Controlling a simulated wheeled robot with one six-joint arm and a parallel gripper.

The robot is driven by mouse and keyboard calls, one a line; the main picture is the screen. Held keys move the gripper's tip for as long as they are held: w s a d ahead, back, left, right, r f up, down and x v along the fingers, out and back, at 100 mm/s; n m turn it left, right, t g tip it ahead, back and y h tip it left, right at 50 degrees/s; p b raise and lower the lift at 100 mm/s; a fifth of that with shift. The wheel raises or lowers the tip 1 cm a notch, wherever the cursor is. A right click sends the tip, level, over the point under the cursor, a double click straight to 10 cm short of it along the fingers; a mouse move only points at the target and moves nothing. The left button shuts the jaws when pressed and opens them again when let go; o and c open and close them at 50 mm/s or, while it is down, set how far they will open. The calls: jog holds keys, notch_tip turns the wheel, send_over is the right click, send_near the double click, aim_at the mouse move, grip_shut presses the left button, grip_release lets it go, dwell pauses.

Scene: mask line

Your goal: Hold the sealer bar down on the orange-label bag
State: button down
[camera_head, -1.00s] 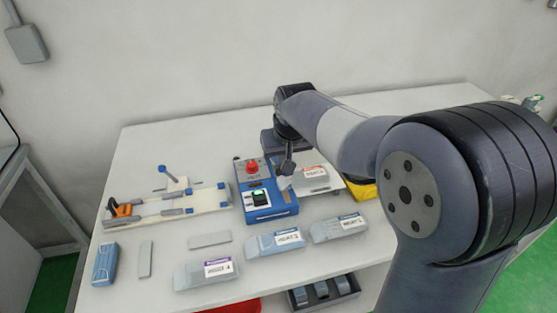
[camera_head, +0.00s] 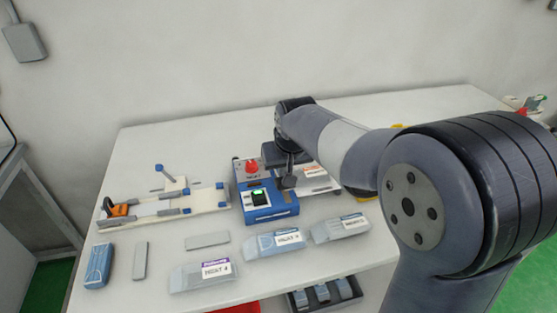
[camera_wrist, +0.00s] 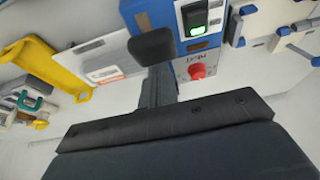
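The blue sealer (camera_head: 270,212) stands mid-table with a red knob and a lit green switch; it also shows in the wrist view (camera_wrist: 205,44). The orange-label bag (camera_head: 315,170) lies on the grey plate at the sealer's right, partly hidden by my arm. Its white label with an orange stripe shows in the wrist view (camera_wrist: 106,74). My gripper (camera_head: 287,182) points down over the sealer's right side, its fingers together in one dark stem and end block (camera_wrist: 152,46). The sealer bar is largely hidden beneath it; I cannot tell whether they touch.
Other labelled bags (camera_head: 274,243) lie along the table front. A cream fixture (camera_head: 165,208) with an orange clamp stands at left. A dark tray of blue-grey packs (camera_head: 325,293) sits below the front edge.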

jog(key=shift+s+d+f+b, duration=0.1)
jog(key=shift+s+f+b, duration=0.05)
jog(key=shift+f+b, duration=0.65)
jog(key=shift+s+f+b, duration=0.15)
jog(key=shift+f+b, duration=0.3)
jog(key=shift+f, duration=0.55)
jog(key=shift+r, duration=0.15)
dwell(2.7)
jog(key=shift+w+r+p, duration=0.2)
jog(key=shift+r+p, duration=1.1)
jog(key=shift+r, duration=0.15)
jog(key=shift+w+r+p, duration=0.25)
jog(key=shift+r+p, duration=1.05)
jog(key=shift+r, duration=0.15)
jog(key=shift+w+r+p, duration=0.2)
jog(key=shift+r+p, duration=1.1)
jog(key=shift+r, duration=0.15)
jog(key=shift+r, duration=0.15)
notch_tip(320, 180, up, 5)
jog(key=p, duration=0.4)
jog(key=shift+f, duration=0.2)
